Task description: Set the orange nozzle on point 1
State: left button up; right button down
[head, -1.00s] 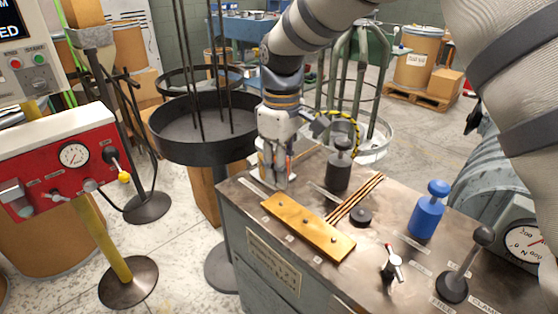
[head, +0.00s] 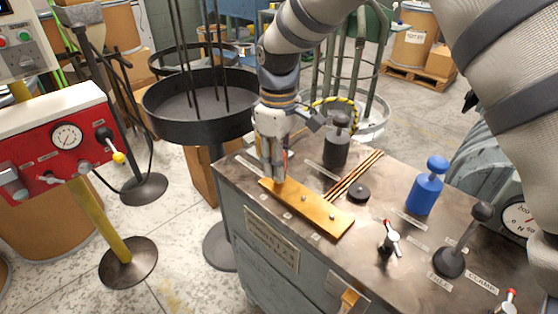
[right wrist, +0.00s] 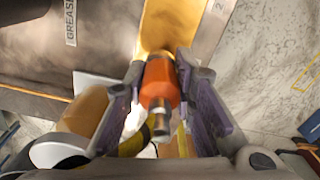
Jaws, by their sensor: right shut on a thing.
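My right gripper (head: 275,178) points down at the left end of the brass plate (head: 318,208) on the machine's top. It is shut on the orange nozzle (right wrist: 160,84), which sits between the two fingers in the right wrist view. In the head view the nozzle is mostly hidden by the fingers. The plate carries small pegs along its length and also shows in the right wrist view (right wrist: 178,22). I cannot tell whether the nozzle touches the plate. My left gripper is out of view.
Behind the plate stand a dark grease pot (head: 336,150), copper rods (head: 354,176) and a black puck (head: 358,193). A blue bottle (head: 425,190), a red-tipped valve (head: 389,240) and a black-knobbed lever (head: 460,245) are to the right. A black round tray (head: 200,112) stands left.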

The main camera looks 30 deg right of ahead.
jog(key=shift+f, duration=0.55)
dwell(1.0)
jog(key=c, duration=1.3)
grip_release()
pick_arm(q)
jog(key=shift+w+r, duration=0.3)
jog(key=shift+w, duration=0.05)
pick_arm(e)
notch_tip(320, 180, up, 25)
